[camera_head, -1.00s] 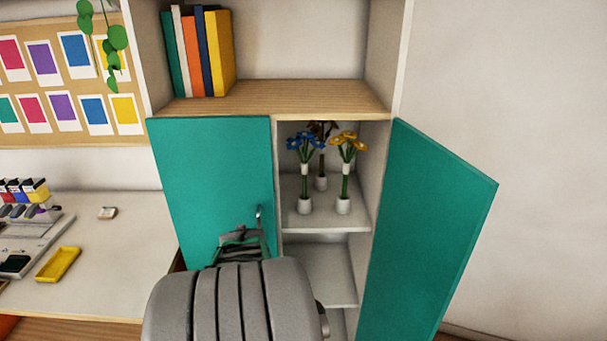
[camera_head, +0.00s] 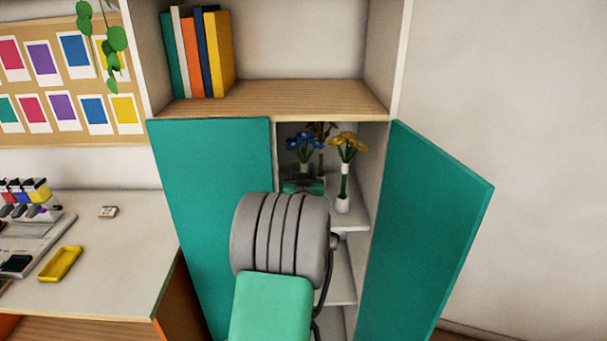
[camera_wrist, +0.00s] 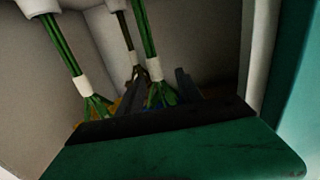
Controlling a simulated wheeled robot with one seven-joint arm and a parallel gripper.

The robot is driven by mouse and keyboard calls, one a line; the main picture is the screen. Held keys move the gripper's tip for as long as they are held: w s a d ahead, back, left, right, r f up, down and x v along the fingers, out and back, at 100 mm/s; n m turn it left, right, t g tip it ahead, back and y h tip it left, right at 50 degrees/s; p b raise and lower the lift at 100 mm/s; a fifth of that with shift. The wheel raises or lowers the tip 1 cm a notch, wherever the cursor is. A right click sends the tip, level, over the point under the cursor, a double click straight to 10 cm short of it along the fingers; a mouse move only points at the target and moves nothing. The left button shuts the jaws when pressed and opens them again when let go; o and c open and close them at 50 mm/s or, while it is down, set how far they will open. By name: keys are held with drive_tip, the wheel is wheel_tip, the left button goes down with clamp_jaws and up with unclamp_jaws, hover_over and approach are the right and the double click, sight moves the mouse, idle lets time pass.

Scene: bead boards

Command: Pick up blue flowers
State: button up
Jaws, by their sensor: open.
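The blue flowers (camera_head: 303,142) stand in a white vase on the cabinet's upper inner shelf, left of the yellow flowers (camera_head: 348,145). My gripper (camera_head: 303,184) is at the shelf in front of the blue bunch, hiding its lower stem and vase. The wrist view is upside down: the blue flowers' green stems (camera_wrist: 146,35) run down between the open fingers of my gripper (camera_wrist: 160,88). Their blossoms are mostly hidden behind the gripper body. The fingers look empty, and I cannot tell whether they touch the stems.
A dark brown flower bunch (camera_head: 322,130) stands behind. The left teal door (camera_head: 212,200) is shut beside the opening; the right teal door (camera_head: 420,230) stands open. The cabinet's wooden top (camera_head: 270,98) lies above the flowers. A desk (camera_head: 110,265) is at left.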

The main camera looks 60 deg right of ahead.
sight(304, 166)
drive_tip(key=p+x, duration=0.1)
drive_tip(key=x, duration=0.3)
drive_tip(key=shift+s+d, duration=0.1)
drive_tip(key=shift+d, duration=0.2)
clamp_jaws()
